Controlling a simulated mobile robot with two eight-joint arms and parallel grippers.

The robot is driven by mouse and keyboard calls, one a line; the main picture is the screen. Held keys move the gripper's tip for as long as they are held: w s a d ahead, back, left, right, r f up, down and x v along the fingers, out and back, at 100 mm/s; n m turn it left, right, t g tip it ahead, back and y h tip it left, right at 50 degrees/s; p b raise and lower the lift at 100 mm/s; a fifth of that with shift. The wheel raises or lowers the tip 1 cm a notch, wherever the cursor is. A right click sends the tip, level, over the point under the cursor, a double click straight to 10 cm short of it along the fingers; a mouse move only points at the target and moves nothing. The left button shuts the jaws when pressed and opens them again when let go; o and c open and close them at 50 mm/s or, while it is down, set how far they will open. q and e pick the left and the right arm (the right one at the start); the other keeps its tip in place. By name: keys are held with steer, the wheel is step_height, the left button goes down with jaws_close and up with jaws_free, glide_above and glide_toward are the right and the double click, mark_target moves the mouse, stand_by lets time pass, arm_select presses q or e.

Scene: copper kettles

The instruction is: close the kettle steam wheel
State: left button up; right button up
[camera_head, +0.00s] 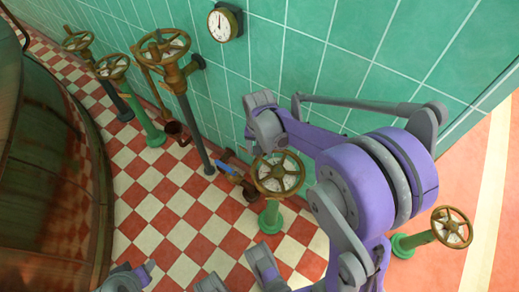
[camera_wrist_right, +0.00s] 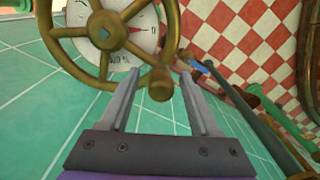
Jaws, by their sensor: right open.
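A brass spoked handwheel (camera_wrist_right: 122,35) fills the upper left of the right wrist view, with a white dial marked in red behind its spokes. A round brass handle knob (camera_wrist_right: 160,84) juts from its rim. My right gripper (camera_wrist_right: 159,76) is open, with one finger on each side of the knob; I cannot tell whether either touches it. In the head view, a brass wheel (camera_head: 278,174) on a green pedestal is close to my purple right arm, but I cannot tell if it is the same wheel. My left gripper does not show clearly.
More wheels on posts line the green tiled wall, including a tall one (camera_head: 163,47) and one at the right (camera_head: 452,227). A round gauge (camera_head: 223,22) hangs on the wall. A large dark copper kettle (camera_head: 45,170) stands left. Checkered floor lies between.

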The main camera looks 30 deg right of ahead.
step_height(320, 180, up, 11)
steer(key=p, duration=0.2)
steer(key=shift+f+p, duration=0.15)
steer(key=shift+p, duration=0.15)
